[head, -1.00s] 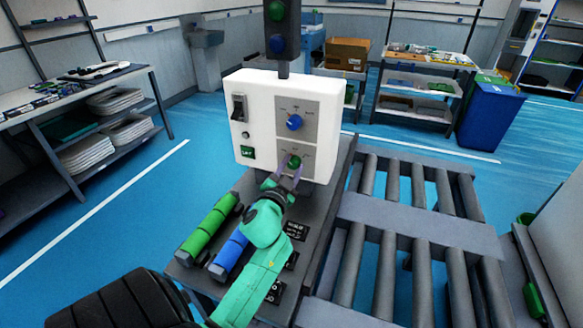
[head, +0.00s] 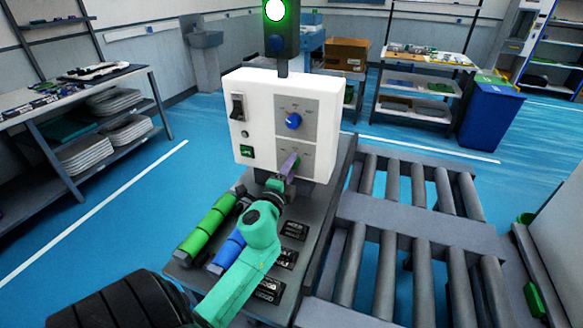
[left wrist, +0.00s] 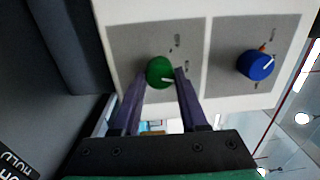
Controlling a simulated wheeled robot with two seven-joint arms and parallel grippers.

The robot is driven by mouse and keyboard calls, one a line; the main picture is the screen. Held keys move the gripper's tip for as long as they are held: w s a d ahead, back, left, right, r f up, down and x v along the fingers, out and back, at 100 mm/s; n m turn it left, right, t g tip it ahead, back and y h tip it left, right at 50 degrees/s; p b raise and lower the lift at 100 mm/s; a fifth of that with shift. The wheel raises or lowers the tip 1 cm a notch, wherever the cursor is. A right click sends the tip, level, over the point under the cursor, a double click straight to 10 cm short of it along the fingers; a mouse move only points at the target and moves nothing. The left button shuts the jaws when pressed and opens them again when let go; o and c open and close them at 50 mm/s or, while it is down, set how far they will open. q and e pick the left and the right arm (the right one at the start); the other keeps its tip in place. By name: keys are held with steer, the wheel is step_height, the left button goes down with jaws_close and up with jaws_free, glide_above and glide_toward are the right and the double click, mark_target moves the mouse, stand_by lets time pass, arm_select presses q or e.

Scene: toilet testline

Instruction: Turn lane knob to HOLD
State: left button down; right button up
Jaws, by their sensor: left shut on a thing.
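The white control box (head: 258,120) stands on the bench beside the roller conveyor. A blue knob (head: 293,121) is on its upper grey plate; it also shows in the left wrist view (left wrist: 256,66). A green knob (left wrist: 160,72) is on the other grey plate, its white pointer line toward the right finger. My left gripper (head: 291,165) reaches the lower plate in the head view and hides the green knob there. In the left wrist view its purple fingers (left wrist: 163,88) are shut on the green knob's sides. The plate labels are too small to read. My right gripper is not in view.
The signal tower (head: 277,28) above the box shows a lit green lamp. A black rocker switch (head: 238,107) and a green button (head: 247,151) are on the box's left side. Green (head: 208,222) and blue (head: 229,250) cylinders lie left of my arm. Rollers (head: 400,240) run on the right.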

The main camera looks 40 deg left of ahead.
arm_select(q)
steer(key=shift+a+r+m, duration=0.1)
steer(key=shift+r+m, duration=0.05)
steer(key=shift+m, duration=1.7)
steer(key=shift+a+r+m, duration=0.1)
steer(key=shift+r+m, duration=0.05)
steer(key=shift+m, duration=1.7)
steer(key=shift+c, duration=2.2)
jaws_free()
steer(key=shift+w+f, duration=0.1)
steer(key=shift+f, duration=0.15)
